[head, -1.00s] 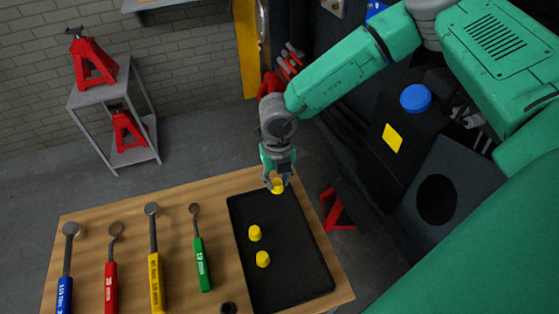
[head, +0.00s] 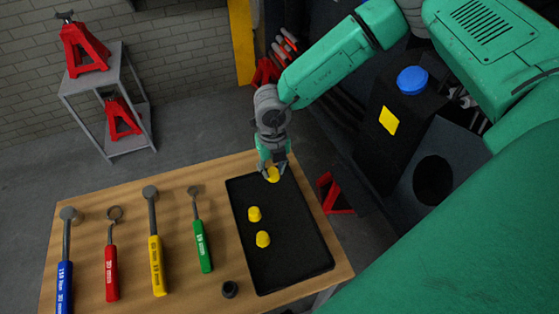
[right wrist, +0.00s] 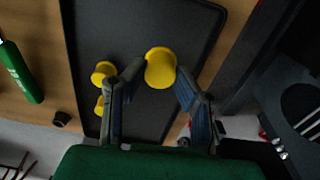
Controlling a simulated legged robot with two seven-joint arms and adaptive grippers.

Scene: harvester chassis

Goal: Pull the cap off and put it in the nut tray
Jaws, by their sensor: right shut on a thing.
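A yellow cap (head: 273,174) is between the fingertips of my right gripper (head: 272,170), which is shut on it. The cap also shows at the fingertips in the right wrist view (right wrist: 160,68). They are over the far end of the black nut tray (head: 290,262); I cannot tell whether the cap touches the tray floor. Two more yellow caps, a nearer one (head: 263,239) and a farther one (head: 254,214), stand in the middle of the tray. My left gripper is not in view.
Several wrenches with coloured handles lie on the wooden table (head: 180,286), the green one (head: 202,245) closest to the tray. A small black socket (head: 229,289) stands by the tray's near left corner. The dark chassis (head: 400,140) rises at the right.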

